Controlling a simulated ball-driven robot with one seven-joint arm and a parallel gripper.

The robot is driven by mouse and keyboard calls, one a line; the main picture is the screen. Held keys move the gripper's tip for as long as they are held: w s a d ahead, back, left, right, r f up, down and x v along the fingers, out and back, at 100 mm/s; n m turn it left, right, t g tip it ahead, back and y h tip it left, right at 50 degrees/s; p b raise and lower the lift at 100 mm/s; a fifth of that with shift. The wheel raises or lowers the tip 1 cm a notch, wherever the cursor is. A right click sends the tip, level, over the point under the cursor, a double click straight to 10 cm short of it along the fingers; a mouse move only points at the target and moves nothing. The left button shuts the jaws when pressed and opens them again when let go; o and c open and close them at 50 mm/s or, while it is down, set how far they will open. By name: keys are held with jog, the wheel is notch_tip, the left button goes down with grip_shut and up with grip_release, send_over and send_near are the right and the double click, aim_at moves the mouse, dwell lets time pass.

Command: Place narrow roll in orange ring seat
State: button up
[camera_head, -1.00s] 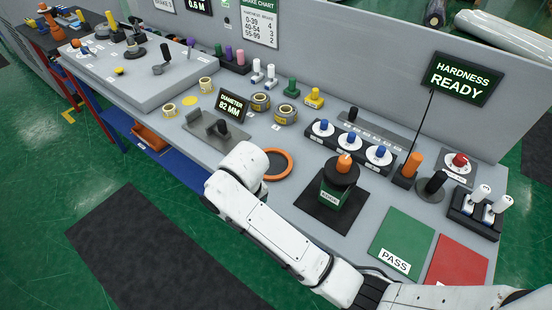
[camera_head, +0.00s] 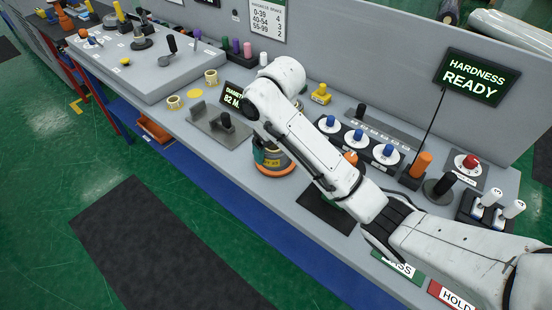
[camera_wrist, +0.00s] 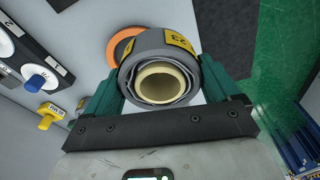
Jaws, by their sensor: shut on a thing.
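A grey wrapped roll (camera_wrist: 165,80) with a cream core and a yellow label is held between the green fingers of my gripper (camera_wrist: 160,72), which is shut on it. In the head view the roll (camera_head: 270,160) shows at the orange ring seat (camera_head: 277,173), partly behind my arm. In the wrist view the orange ring (camera_wrist: 118,42) shows beyond the roll, to its upper left, partly covered by it. I cannot tell whether the roll touches the ring. My arm hides the spot where the rolls stood.
A diameter gauge (camera_head: 222,126) stands left of the ring. Blue-knobbed dials (camera_head: 357,137) and a yellow-topped part (camera_head: 320,93) lie to the right and behind. A black pad (camera_head: 322,212) lies under my arm. The bench front edge is near the ring.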

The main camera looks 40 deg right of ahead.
aim_at(275, 149)
jog(key=shift+w+d+f+b, duration=0.95)
jog(key=shift+w+d+b, duration=0.1)
jog(key=shift+w, duration=0.1)
jog(key=w+d+f, duration=0.2)
jog(key=f, duration=0.1)
jog(key=w+d+f+p, duration=0.1)
jog(key=f, duration=0.1)
jog(key=shift+d, duration=0.1)
jog(key=shift+w+f+p, duration=0.1)
jog(key=shift+f+p, duration=0.35)
jog(key=shift+f, duration=1.15)
jog(key=shift+f, duration=0.1)
jog(key=o, duration=1.1)
jog(key=shift+c, duration=0.2)
jog(key=r, duration=0.4)
jog(key=s+r, duration=0.1)
jog(key=r, duration=0.7)
jog(key=shift+s, duration=0.25)
